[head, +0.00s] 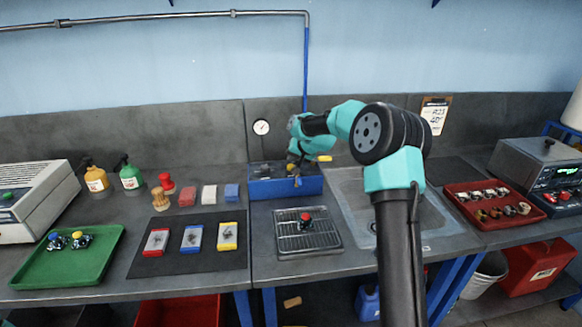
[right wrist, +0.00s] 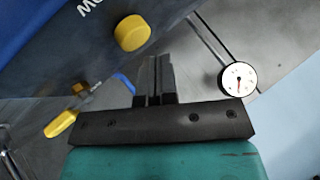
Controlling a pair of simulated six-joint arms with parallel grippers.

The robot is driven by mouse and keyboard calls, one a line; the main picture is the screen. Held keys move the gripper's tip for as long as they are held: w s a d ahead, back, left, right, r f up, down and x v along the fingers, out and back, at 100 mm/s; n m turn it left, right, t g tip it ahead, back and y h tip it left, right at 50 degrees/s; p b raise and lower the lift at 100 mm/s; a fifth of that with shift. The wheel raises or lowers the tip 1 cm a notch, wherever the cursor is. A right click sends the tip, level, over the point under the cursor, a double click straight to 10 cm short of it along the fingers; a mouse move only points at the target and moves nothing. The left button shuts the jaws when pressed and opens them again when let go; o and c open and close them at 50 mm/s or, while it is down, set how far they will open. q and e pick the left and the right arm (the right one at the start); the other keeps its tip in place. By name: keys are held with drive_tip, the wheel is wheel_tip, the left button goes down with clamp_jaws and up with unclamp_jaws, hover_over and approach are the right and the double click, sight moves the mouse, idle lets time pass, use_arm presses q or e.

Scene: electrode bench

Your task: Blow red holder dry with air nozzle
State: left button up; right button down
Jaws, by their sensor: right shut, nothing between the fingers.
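The red holder (head: 305,219) has a red top and dark body. It rests on the metal drain rack (head: 325,240) in front of the blue box (head: 270,190). My right gripper (head: 297,179) is shut and empty, pointing down at the blue box. In the right wrist view its closed fingers (right wrist: 155,75) are beside a round yellow knob (right wrist: 132,33) on the box, apart from it. A yellow-handled fitting (right wrist: 62,122) with a metal body and blue hose lies to the left; I cannot tell whether it is the air nozzle. My left gripper is not in view.
A sink (head: 350,185) lies right of the rack, partly behind my right arm. A red tray (head: 470,205) with several small parts is farther right. A green tray (head: 40,265) holds two holders. A pressure gauge (head: 261,127) is on the back wall.

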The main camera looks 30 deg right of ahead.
sight(292, 166)
drive_tip(key=shift+f, duration=0.1)
idle(0.7)
drive_tip(key=shift+f, duration=0.3)
drive_tip(key=shift+f, duration=0.65)
idle(1.3)
drive_tip(key=shift+r, duration=1.05)
drive_tip(key=shift+r, duration=0.1)
drive_tip(key=shift+r, duration=2.4)
drive_tip(key=shift+f, duration=0.15)
drive_tip(key=shift+r, duration=2)
